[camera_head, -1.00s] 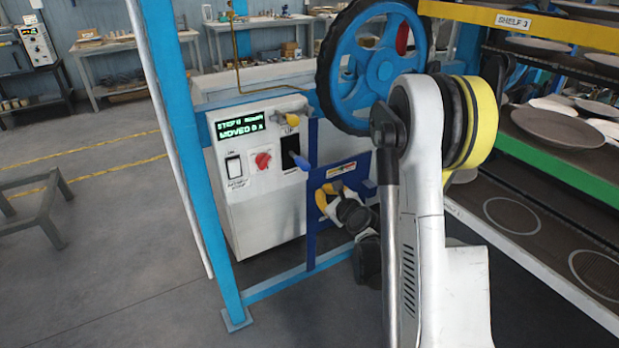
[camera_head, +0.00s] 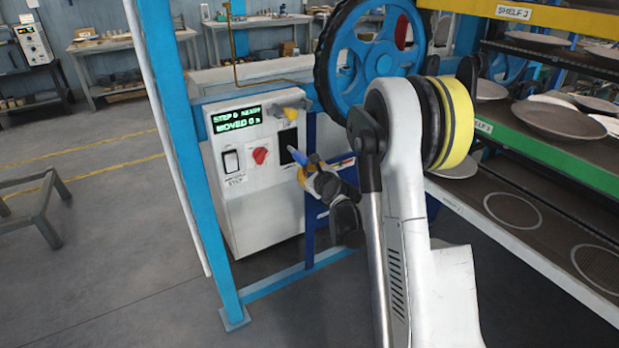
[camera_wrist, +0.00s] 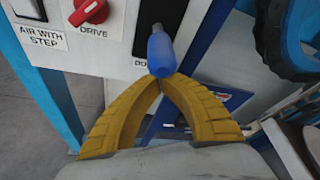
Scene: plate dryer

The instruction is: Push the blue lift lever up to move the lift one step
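The blue lift lever (camera_head: 297,156) sticks out of a black slot on the white control box (camera_head: 262,205). In the wrist view the lever (camera_wrist: 160,52) has a blue rounded grip, with its end right at my fingertips. My gripper (camera_head: 303,173) has yellow fingers. In the wrist view its tips (camera_wrist: 160,84) meet with nothing seen between them, just below the lever's end. I cannot tell whether they touch it. Part of the "DOWN" label under the slot is hidden by the lever and fingers.
A green-lit display (camera_head: 237,118) and a grey-yellow handle (camera_head: 288,112) are above. A blue wheel (camera_head: 372,45) stands behind. Plate shelves (camera_head: 560,165) are on the right.

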